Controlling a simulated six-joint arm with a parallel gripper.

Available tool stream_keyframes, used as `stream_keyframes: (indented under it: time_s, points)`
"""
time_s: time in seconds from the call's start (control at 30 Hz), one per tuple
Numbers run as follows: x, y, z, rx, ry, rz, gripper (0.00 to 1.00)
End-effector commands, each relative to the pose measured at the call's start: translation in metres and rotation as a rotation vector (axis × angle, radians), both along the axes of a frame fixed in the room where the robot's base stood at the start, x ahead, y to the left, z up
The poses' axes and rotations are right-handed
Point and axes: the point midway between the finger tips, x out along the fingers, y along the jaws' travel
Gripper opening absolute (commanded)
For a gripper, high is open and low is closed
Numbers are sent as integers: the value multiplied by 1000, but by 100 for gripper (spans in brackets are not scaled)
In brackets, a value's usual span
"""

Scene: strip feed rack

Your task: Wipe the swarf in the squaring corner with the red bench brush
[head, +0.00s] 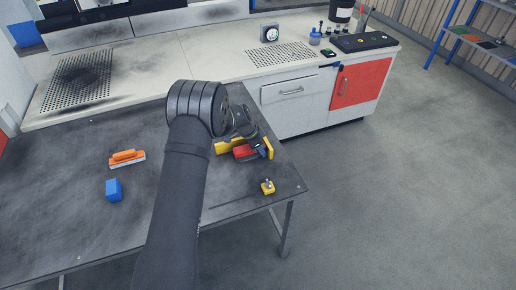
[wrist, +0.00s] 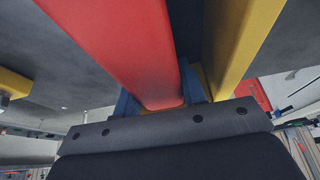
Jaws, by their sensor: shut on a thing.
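The red bench brush (head: 243,152) is at the right end of the dark table, between yellow bars. My gripper (head: 258,150) is shut on it. In the wrist view the red brush (wrist: 125,45) runs up and left from between my blue fingers (wrist: 158,95). One yellow bar (head: 229,145) is behind the brush and another yellow bar (head: 269,148) is at its right; they look like the squaring corner. A yellow bar (wrist: 240,40) is close on the right in the wrist view. I cannot make out the swarf or whether the bristles touch the table.
A small yellow block with a knob (head: 267,187) is near the table's right edge. An orange-handled tool (head: 127,158) and a blue block (head: 114,190) lie to the left. My arm hides the table's middle. A white bench (head: 200,63) stands behind.

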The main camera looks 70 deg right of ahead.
Motion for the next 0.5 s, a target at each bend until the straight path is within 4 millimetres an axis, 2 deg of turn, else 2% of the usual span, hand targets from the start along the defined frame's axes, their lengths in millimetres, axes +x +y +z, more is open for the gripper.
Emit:
stream_keyframes:
  time_s: [0.03, 0.07, 0.1, 0.13, 0.5]
  points:
    - [-8, -2, 1, -2, 7, -5, 1]
    - [-8, -2, 1, -2, 7, -5, 1]
    - [-8, -2, 1, -2, 7, -5, 42]
    - [-8, -2, 1, -2, 7, -5, 47]
    - [-8, -2, 3, -3, 7, -5, 47]
